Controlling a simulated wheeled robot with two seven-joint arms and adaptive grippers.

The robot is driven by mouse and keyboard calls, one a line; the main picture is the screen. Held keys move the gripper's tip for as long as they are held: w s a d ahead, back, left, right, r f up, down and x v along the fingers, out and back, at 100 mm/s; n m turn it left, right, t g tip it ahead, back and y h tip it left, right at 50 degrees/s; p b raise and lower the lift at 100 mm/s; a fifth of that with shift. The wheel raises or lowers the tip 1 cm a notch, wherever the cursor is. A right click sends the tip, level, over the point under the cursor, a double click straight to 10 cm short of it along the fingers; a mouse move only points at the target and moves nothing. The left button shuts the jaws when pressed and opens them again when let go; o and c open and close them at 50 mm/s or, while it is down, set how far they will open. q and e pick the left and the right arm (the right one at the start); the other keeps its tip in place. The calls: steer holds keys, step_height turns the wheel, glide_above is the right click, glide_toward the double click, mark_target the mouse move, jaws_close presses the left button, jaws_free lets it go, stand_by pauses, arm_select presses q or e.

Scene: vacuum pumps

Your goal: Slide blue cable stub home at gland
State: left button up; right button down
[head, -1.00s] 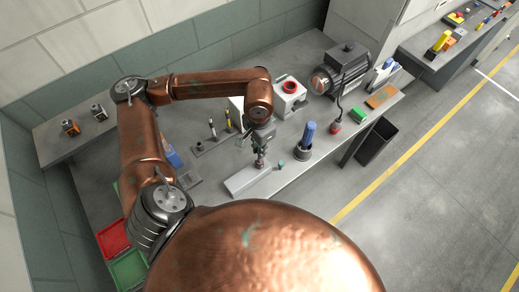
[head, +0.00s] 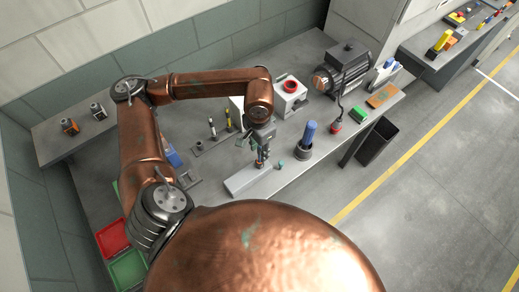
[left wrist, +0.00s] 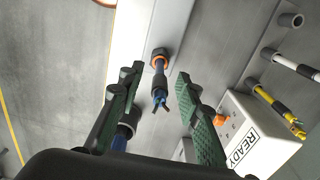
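The blue cable stub (left wrist: 158,94) shows in the left wrist view, with a dark sleeve and loose ends pointing toward the camera. Its far end meets the gland (left wrist: 160,60), an orange-ringed fitting at the pale metal housing (left wrist: 152,20). How deep the stub sits is hidden. My left gripper (left wrist: 160,80) is open, its green-padded fingers on either side of the stub with gaps to both. In the head view the left gripper (head: 261,160) is over the pale block (head: 243,180) near the bench's front edge. My right gripper is not in view.
A blue-topped cylinder in a dark cup (head: 304,148) stands right of the gripper. A white box marked READY (left wrist: 248,135) and several rods are nearby. A motor (head: 345,68) stands at the back right. Red (head: 112,236) and green bins are at left.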

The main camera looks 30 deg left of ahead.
arm_select(q)
step_height(320, 180, up, 12)
stand_by(0.6)
stand_by(0.7)
